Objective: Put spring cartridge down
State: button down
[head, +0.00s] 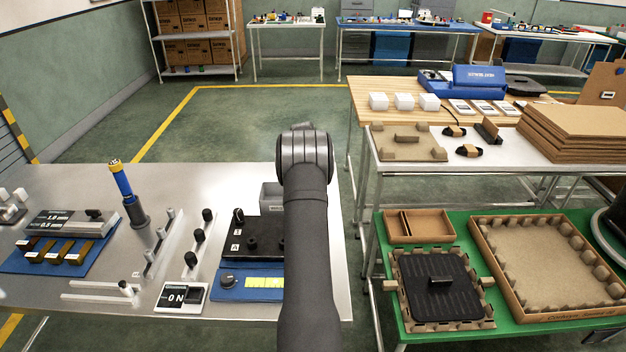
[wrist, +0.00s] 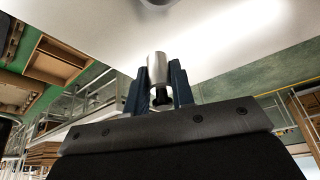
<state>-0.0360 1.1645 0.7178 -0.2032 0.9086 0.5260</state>
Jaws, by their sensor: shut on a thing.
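In the wrist view, my gripper (wrist: 160,92) is shut, its two dark blue fingers on either side of the spring cartridge (wrist: 157,66). The cartridge appears as a short silver cylinder with a dark stem towards the gripper. A pale surface fills the top of that view; I cannot tell whether the cartridge touches it. In the head view, my arm hides the gripper and the cartridge.
A blue device (head: 232,291) sits in front. A green table (head: 459,226) with cardboard trays stands right.

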jog(key=s+d+r, duration=0.6)
jog(key=d+r, duration=0.1)
jog(key=d, duration=0.3)
jog(key=s+a+r+n+y, duration=0.1)
jog(key=s+a+n, duration=0.25)
jog(key=a, duration=0.95)
jog(key=s+a+n+y, duration=0.25)
jog(key=s+a, duration=0.25)
jog(key=a, duration=0.7)
jog(key=s+a+r+n, duration=0.1)
jog(key=s+a+n, duration=0.3)
jog(key=a, duration=0.9)
jog(key=s+a+n+g+y, duration=0.25)
jog(key=s+a+n, duration=0.55)
jog(key=s+a, duration=1.35)
jog(key=s+a+f, duration=0.2)
jog(key=a, duration=0.1)
jog(key=s+a+f, duration=0.2)
jog(key=a, duration=0.1)
jog(key=s+a+f, duration=0.2)
jog(key=a, duration=0.1)
jog(key=shift+s+f, duration=0.25)
jog(key=shift+s, duration=0.15)
jog(key=shift+f, duration=1.9)
jog(key=shift+f, duration=0.15)
